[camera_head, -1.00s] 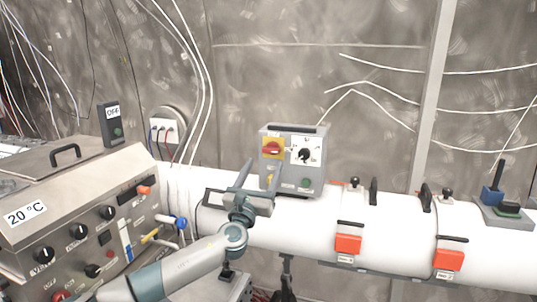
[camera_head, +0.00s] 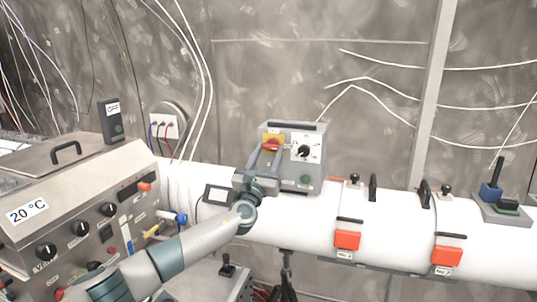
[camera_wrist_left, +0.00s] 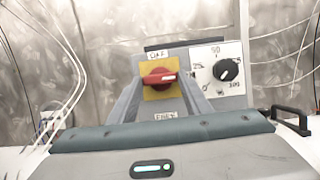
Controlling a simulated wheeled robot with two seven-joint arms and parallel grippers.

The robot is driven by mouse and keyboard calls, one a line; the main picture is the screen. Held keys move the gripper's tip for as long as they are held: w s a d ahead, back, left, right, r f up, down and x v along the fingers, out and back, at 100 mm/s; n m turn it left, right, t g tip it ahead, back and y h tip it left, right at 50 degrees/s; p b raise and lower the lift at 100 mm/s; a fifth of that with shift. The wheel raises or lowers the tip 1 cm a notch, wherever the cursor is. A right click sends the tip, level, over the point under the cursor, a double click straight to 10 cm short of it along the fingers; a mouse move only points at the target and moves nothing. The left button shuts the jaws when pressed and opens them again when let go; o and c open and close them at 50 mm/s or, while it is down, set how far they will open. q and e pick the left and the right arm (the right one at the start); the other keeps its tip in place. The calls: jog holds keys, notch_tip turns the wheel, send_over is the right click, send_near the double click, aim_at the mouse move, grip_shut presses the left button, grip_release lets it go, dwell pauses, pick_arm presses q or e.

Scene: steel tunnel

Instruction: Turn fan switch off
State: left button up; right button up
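The red rotary switch (camera_head: 271,144) sits on a yellow plate on the front of a grey control box (camera_head: 292,172). In the left wrist view the red switch (camera_wrist_left: 160,78) lies roughly horizontal, with an OFF label (camera_wrist_left: 159,55) above its plate. A second label below the plate is hard to read. My left gripper (camera_head: 265,153) is open in front of the box. In the wrist view its two fingers stand apart, one on each side of the switch, and nothing shows held. Whether the fingertips touch the plate I cannot tell. My right gripper is out of view.
A black dial (camera_head: 304,151) on a white scale is right of the switch. The box stands on a white pipe (camera_head: 395,225) with red-latched clamps. A steel panel with knobs (camera_head: 80,225) is at left. A joystick (camera_head: 492,190) is at far right.

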pick_arm(q)
jog(key=c, duration=0.5)
jog(key=shift+o, duration=0.2)
